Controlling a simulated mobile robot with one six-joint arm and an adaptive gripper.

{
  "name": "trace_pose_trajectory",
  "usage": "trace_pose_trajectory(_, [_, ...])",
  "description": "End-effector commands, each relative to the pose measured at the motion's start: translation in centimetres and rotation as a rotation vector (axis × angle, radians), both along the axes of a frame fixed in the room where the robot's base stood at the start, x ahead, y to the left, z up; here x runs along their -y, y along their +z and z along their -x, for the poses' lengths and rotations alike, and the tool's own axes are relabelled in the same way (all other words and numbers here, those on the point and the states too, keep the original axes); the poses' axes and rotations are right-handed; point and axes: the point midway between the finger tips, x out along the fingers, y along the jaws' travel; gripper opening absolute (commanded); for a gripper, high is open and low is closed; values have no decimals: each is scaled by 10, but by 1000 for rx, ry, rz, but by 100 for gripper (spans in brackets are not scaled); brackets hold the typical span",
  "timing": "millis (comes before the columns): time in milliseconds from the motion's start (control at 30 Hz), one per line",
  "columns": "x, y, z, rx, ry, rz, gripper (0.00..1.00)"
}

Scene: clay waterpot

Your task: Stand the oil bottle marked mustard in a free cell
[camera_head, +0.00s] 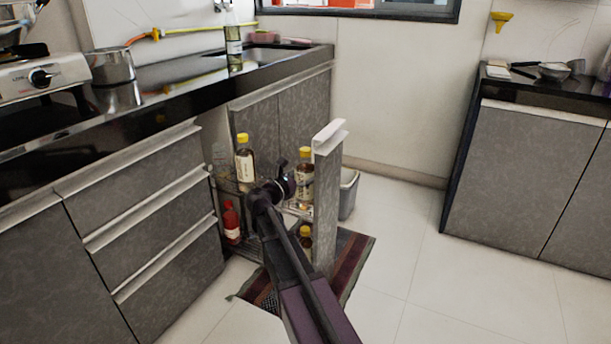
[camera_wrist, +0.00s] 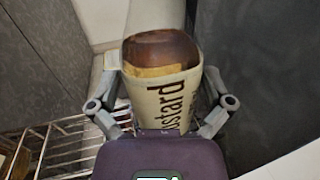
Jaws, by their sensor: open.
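In the wrist view a bottle with a pale label reading "ustard" (camera_wrist: 165,98) and a brown upper end stands between the fingers of my gripper (camera_wrist: 162,85). The fingers are open, one on each side of it. Whether they touch it I cannot tell. In the head view my gripper (camera_head: 288,184) is at the pull-out rack, beside a yellow-capped bottle (camera_head: 305,178) near the rack's front panel (camera_head: 327,200). This looks like the same bottle, but its label is not readable there. The wire rack (camera_wrist: 62,140) shows at lower left in the wrist view.
Another yellow-capped bottle (camera_head: 245,165) stands at the rack's inner end. A red bottle (camera_head: 231,222) and a dark bottle (camera_head: 305,238) are on the lower level. A tall bottle (camera_head: 234,45) stands on the counter (camera_head: 180,85). A bin (camera_head: 349,193) is behind the panel. Floor at right is clear.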

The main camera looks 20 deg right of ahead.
Motion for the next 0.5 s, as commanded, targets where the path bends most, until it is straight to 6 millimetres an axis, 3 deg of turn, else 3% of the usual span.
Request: trace_pose_trajectory(500, [-66, 0, 28, 0, 2, 0, 100])
